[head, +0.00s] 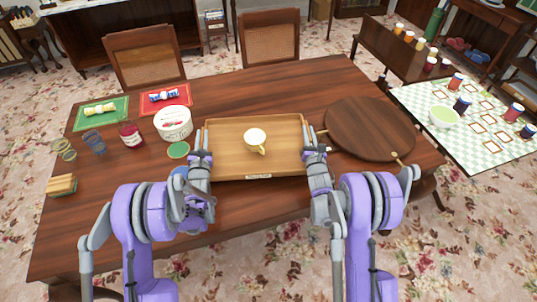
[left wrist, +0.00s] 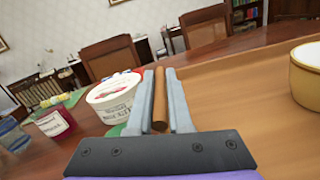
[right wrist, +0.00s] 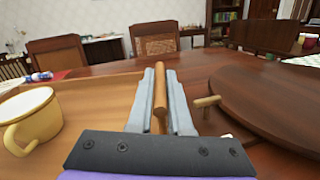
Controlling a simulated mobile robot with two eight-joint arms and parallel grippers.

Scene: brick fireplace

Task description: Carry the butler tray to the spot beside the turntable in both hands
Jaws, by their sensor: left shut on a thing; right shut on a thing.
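The butler tray (head: 225,165) is a rectangular wooden tray on the dark table, with a pale yellow cup (head: 255,140) standing on it. My left gripper (head: 203,140) is shut on the tray's left handle, a wooden bar (left wrist: 159,100) between its fingers in the left wrist view. My right gripper (head: 316,138) is shut on the right handle (right wrist: 160,95). The turntable (head: 370,132) is a round dark wooden disc with small pegs, just right of the tray. I cannot tell whether the tray is lifted clear of the table.
A white tub (head: 173,123), a red jar (head: 131,134) and a green disc (head: 178,150) stand close left of the tray. Crackers lie on red and green mats behind. Two chairs (head: 145,55) stand at the far edge. A checked table (head: 475,135) with jars is at right.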

